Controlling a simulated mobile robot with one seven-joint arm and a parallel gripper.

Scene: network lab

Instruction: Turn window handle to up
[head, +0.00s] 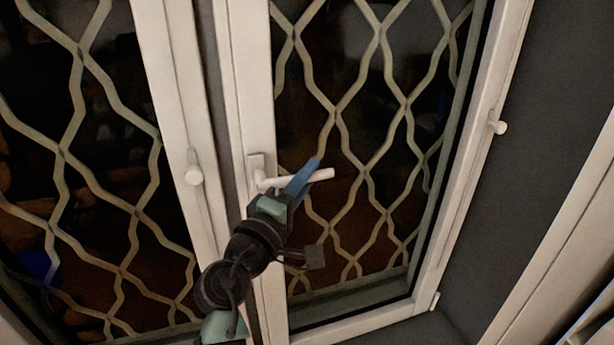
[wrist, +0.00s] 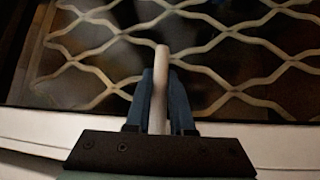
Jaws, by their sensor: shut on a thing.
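The white window handle (head: 322,175) is on the left upright of the right window sash in the head view. Its lever points to the right, close to level, with the free end slightly raised. My gripper (head: 305,176) reaches it from below, its blue fingers at the middle of the lever. In the wrist view the handle (wrist: 160,85) lies between the two blue fingers of my gripper (wrist: 160,100), which are shut on it. The handle's free end sticks out past the fingertips. The handle's base plate (head: 256,166) shows partly, left of the fingers.
A wavy metal grille (head: 334,110) covers the dark glass behind the handle. A dark grey wall (head: 530,130) stands at the right.

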